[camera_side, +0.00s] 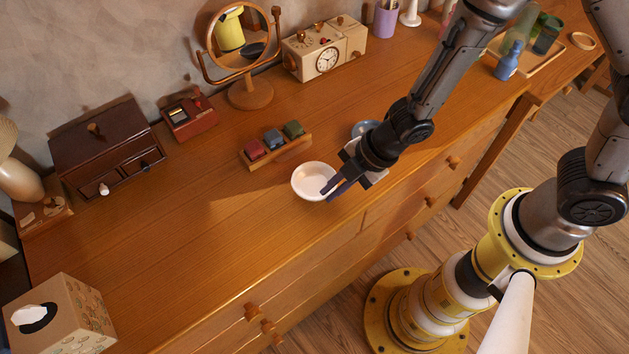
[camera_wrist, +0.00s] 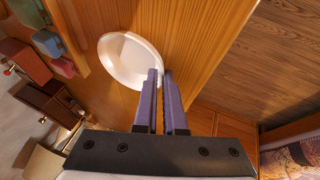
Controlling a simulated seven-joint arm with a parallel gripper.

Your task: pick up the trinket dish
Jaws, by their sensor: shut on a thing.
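The trinket dish is a small round white bowl (camera_side: 309,179) at the front part of the wooden dresser top, and it fills the upper middle of the wrist view (camera_wrist: 124,58). My gripper (camera_side: 329,190) comes in from the right, with its two purple fingers at the dish's right rim. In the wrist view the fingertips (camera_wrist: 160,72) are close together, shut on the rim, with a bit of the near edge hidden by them. I cannot tell whether the dish touches the wood or is slightly above it.
A rack of small coloured boxes (camera_side: 276,149) stands just behind the dish. A blue dish (camera_side: 364,128) is partly hidden behind my wrist. A round mirror (camera_side: 248,90) and clock box (camera_side: 326,55) stand at the back.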

